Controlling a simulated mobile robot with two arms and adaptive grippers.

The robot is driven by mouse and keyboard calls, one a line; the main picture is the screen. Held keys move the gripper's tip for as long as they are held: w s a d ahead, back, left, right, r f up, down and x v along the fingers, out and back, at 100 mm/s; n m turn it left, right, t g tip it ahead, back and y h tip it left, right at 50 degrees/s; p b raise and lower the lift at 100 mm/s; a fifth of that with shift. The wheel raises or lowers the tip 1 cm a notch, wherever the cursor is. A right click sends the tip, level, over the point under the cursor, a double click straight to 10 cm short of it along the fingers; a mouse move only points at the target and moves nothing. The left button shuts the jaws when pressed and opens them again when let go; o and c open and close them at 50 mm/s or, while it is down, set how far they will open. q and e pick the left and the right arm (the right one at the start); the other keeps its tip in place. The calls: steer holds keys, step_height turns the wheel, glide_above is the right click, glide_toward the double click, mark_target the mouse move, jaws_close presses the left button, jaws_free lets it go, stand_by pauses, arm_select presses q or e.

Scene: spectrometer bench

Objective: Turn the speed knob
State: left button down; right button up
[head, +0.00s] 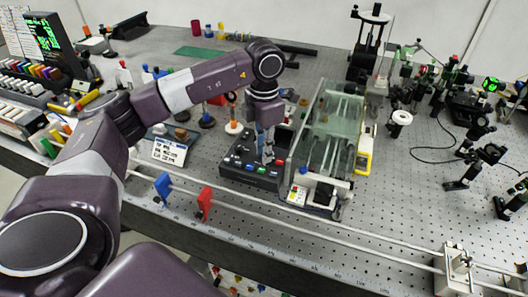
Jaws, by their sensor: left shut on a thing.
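A dark control box (240,172) with small coloured buttons along its front edge sits on the perforated bench. My left gripper (267,158) reaches down over the right part of this box. Its fingers are shut on a knob on the box's top, which I take to be the speed knob; the fingers mostly hide it, so its marking and turn position cannot be read. My right gripper is not in view.
A glass-covered instrument (336,118) stands close on the right of the box. Blue (163,188) and red (205,203) stands sit on the front rail. Optical mounts crowd the right side.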

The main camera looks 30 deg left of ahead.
arm_select(q)
steer(key=shift+r+n, duration=0.1)
steer(key=shift+n, duration=1)
steer(key=c, duration=2.2)
jaws_free()
steer(key=shift+o, duration=0.2)
steer(key=shift+r, duration=0.1)
step_height(320, 180, up, 12)
